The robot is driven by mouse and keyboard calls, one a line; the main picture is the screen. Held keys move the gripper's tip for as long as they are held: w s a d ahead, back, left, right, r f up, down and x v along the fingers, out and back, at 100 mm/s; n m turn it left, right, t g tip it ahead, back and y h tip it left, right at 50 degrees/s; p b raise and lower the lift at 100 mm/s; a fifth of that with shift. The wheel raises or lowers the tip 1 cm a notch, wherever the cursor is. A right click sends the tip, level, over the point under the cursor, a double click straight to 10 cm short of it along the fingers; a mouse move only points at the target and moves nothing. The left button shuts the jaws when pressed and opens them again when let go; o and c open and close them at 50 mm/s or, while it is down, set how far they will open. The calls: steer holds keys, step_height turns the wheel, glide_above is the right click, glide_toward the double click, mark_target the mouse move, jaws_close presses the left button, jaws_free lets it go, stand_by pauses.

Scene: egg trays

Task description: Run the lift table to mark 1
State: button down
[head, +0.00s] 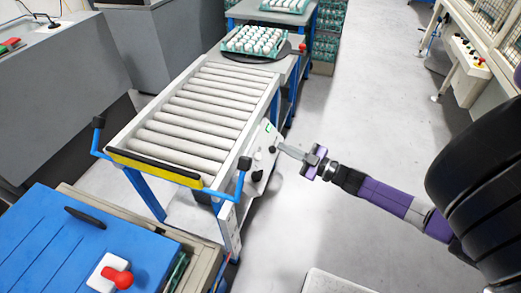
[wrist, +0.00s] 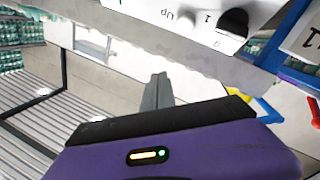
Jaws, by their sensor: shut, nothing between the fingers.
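The roller-topped table (head: 205,106), with blue legs and a yellow-black front bar, stands left of centre. A pale control panel (head: 264,140) with dark knobs is on its right side. In the wrist view the panel (wrist: 150,10) is along the top edge, partly cut off and tilted. It shows a black knob (wrist: 233,22), a pale button (wrist: 186,20) and the marks "Up", "1" and possibly "0". My gripper (head: 280,146) is shut and empty, its tips close to the panel. It also shows in the wrist view (wrist: 158,78); contact cannot be told.
An egg tray (head: 254,42) sits on a dark round plate beyond the rollers. A blue-topped unit (head: 60,240) with a red button (head: 124,279) is at front left. A control box (head: 468,55) stands at the upper right. The floor (head: 350,110) right of the table is clear.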

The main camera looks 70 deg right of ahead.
mark_target(257, 157)
steer(key=shift+s+d+y, duration=0.25)
steer(key=shift+s+y, duration=0.05)
steer(key=shift+s, duration=0.1)
steer(key=shift+w+f, duration=0.1)
steer(key=shift+f, duration=0.05)
steer(key=shift+w+a+f+b, duration=0.15)
steer(key=shift+w+f+b, duration=1.3)
steer(key=shift+w, duration=0.15)
steer(key=shift+w+a+f+b, duration=0.15)
steer(key=shift+w+f+b, duration=1.25)
steer(key=shift+w, duration=0.15)
steer(key=shift+w+f, duration=0.1)
steer(key=shift+f, duration=0.05)
steer(key=shift+w+f+b, duration=0.1)
steer(key=shift+w+b, duration=0.15)
steer(key=shift+b, duration=0.2)
